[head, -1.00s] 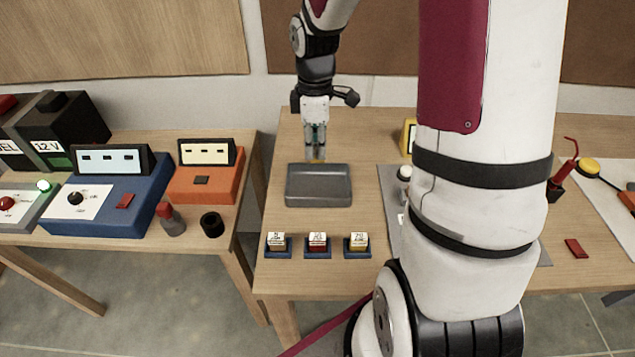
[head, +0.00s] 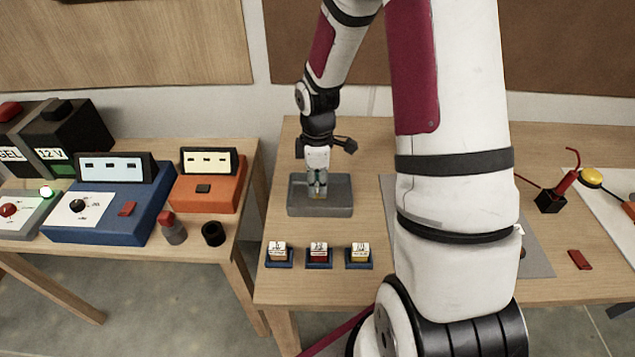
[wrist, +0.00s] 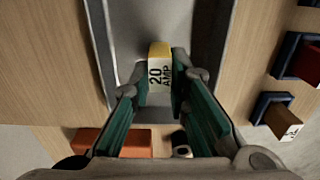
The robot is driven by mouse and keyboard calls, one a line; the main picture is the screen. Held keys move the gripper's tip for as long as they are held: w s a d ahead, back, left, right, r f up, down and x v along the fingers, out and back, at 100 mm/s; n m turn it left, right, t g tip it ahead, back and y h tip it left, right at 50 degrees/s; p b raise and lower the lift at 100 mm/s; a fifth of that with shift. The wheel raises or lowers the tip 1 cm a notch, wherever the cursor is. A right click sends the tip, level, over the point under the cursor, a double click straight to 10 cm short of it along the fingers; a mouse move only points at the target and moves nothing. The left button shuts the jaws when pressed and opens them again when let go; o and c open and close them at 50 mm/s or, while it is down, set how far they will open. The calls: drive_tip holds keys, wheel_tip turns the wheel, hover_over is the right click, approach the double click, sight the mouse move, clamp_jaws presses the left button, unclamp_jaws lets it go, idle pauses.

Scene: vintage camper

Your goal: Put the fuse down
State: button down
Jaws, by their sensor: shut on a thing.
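My gripper (head: 317,190) is shut on a fuse (wrist: 159,72), and the wrist view shows its two fingertips (wrist: 160,88) on either side of it. The fuse is a small block with a yellow end and a white label reading 20 AMP. It is over the grey tray (head: 340,208), which also shows in the wrist view (wrist: 123,20). In the head view the fuse is mostly hidden by the fingers. I cannot tell whether it touches the tray floor. The tray is otherwise empty where I see it.
Three blue holders with labelled blocks, orange (head: 279,254), red (head: 319,255) and yellow (head: 358,255), stand along the table's front. An orange device (head: 208,190) and a black cylinder (head: 213,234) are on the left table. My arm hides part of a grey mat (head: 535,245).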

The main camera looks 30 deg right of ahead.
drive_tip(key=shift+f, duration=0.15)
drive_tip(key=c, duration=1.5)
unclamp_jaws()
drive_tip(key=shift+c, duration=0.2)
wheel_tip(320, 180, up, 12)
wheel_tip(320, 180, up, 12)
drive_tip(key=m+t+h, duration=0.1)
drive_tip(key=m+t, duration=0.1)
drive_tip(key=m, duration=0.3)
hover_over(317, 184)
drive_tip(key=s+a, duration=0.6)
drive_tip(key=s, duration=0.1)
drive_tip(key=s+a+r+m+t+y, duration=0.1)
drive_tip(key=s+a+r+m+t, duration=0.2)
drive_tip(key=s, duration=0.8)
wheel_tip(317, 184, up, 3)
drive_tip(key=a+m, duration=0.2)
drive_tip(key=m, duration=0.1)
drive_tip(key=shift+a, duration=0.2)
